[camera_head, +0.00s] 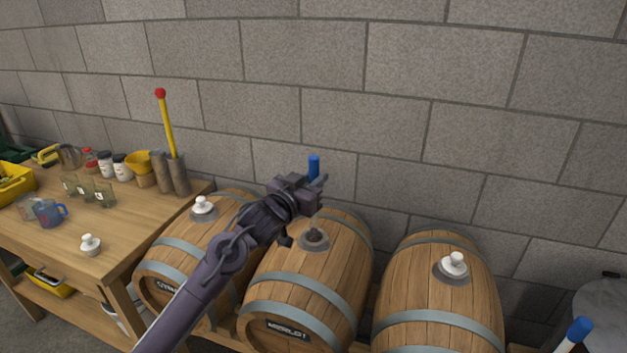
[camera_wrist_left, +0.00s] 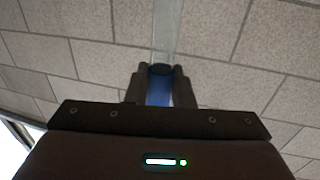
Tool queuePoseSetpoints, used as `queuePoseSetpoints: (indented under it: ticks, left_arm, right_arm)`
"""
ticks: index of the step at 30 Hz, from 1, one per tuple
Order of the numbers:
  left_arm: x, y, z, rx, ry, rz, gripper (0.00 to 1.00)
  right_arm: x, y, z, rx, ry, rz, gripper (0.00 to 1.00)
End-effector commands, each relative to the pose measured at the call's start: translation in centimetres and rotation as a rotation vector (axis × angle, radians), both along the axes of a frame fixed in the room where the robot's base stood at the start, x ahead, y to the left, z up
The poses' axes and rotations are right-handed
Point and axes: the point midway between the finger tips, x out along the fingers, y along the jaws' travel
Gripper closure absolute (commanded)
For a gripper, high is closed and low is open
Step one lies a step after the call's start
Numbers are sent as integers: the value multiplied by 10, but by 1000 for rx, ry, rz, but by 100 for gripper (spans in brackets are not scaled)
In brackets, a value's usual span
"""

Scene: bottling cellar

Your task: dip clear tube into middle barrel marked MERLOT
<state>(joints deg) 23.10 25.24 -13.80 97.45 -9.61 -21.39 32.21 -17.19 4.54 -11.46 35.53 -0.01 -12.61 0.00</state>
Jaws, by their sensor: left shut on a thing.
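The middle barrel (camera_head: 345,265), with a dark plate reading MERLOT (camera_head: 287,330), has an open bung hole (camera_head: 314,236) on top. My left gripper (camera_head: 316,184) is above and behind this hole in the head view, shut on the blue grip (camera_head: 314,165) of the clear tube. In the left wrist view the blue grip (camera_wrist_left: 159,88) sits between the fingers, and the clear tube (camera_wrist_left: 165,30) runs straight out beyond it. In the head view I cannot make out the clear length, so I cannot tell where its tip is. My right gripper is not in view.
The left barrel (camera_head: 165,255) and right barrel (camera_head: 425,285) have white bungs in them. A loose white bung (camera_head: 90,244) stands on the wooden table (camera_head: 130,222), with cups, jars and a yellow rod (camera_head: 167,125). A blue-ended object (camera_head: 578,330) is at lower right. The block wall is close behind.

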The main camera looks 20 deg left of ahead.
Motion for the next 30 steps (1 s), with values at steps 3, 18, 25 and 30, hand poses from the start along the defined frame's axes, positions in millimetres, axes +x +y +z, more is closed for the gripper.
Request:
queuePoseSetpoints:
  ticks: [3,18,25,30]
  left_arm:
    - [0,0,21,0,-2,0,99]
    - [0,0,82,-2,-3,-1,99]
    - [0,0,109,-2,-3,0,99]
    - [0,0,130,0,-2,0,99]
  right_arm:
    - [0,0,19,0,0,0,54]
    - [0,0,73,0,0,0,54]
    - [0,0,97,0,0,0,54]
    - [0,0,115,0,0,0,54]
